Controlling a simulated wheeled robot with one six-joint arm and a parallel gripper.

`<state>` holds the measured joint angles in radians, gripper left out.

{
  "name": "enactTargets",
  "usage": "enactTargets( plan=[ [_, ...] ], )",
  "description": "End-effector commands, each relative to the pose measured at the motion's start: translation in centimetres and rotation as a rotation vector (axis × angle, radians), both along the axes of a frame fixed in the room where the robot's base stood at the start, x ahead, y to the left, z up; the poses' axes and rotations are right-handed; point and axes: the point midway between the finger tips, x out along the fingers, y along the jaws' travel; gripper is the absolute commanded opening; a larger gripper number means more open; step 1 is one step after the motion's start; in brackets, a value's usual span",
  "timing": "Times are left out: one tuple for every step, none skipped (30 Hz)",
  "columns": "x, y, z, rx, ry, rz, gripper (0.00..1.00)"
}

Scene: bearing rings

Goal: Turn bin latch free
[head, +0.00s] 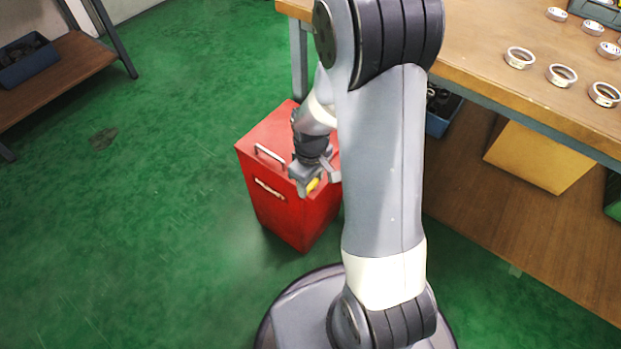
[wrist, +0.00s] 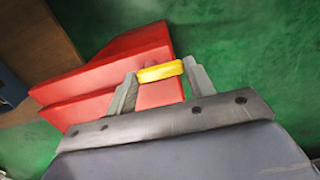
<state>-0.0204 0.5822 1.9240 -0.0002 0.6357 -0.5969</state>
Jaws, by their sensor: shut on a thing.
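The red bin (head: 300,208) stands on the green floor beside the workbench. The yellow latch (head: 313,184) is at the bin's upper front edge, partly hidden by my gripper (head: 316,182) in the head view. In the wrist view my gripper (wrist: 157,75) has its two fingers at either end of the yellow latch (wrist: 160,71), shut on it. The red bin (wrist: 110,75) lies behind the latch there. I cannot tell whether the latch is turned.
The wooden workbench (head: 480,60) on the right holds several metal rings (head: 561,75). Below it are a yellow box (head: 538,157) and a blue bin (head: 440,122). A shelf (head: 65,70) with a dark bin (head: 27,60) stands at left. The green floor between is open.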

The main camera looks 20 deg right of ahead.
Motion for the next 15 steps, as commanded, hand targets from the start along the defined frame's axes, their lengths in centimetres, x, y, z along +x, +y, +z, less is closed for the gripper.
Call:
enactTargets(
  plan=[
    [0.03,0.00,0.07,0.001,-0.001,0.010,0.28],
    [0.03,0.00,0.06,0.000,-0.001,0.015,0.28],
    [0.03,0.00,0.06,0.000,-0.001,0.020,0.28],
    [0.03,-0.02,0.05,0.000,-0.001,0.023,0.28],
    [0.03,-0.02,0.05,0.000,-0.001,0.025,0.28],
    [0.03,-0.02,0.04,0.000,-0.001,0.028,0.28],
    [0.03,-0.02,0.04,0.000,-0.001,0.029,0.28],
    [0.03,-0.02,0.04,0.000,-0.001,0.030,0.28],
    [0.03,-0.02,0.04,0.000,-0.001,0.031,0.28],
    [0.03,-0.02,0.04,0.000,-0.001,0.031,0.28],
    [0.03,-0.02,0.03,0.000,-0.001,0.031,0.28],
    [0.03,-0.02,0.03,0.000,-0.001,0.031,0.28],
    [0.03,-0.02,0.04,0.000,-0.001,0.031,0.28],
    [0.03,-0.02,0.03,0.000,-0.001,0.031,0.28],
    [0.03,-0.02,0.03,0.000,-0.001,0.031,0.28]
  ],
)
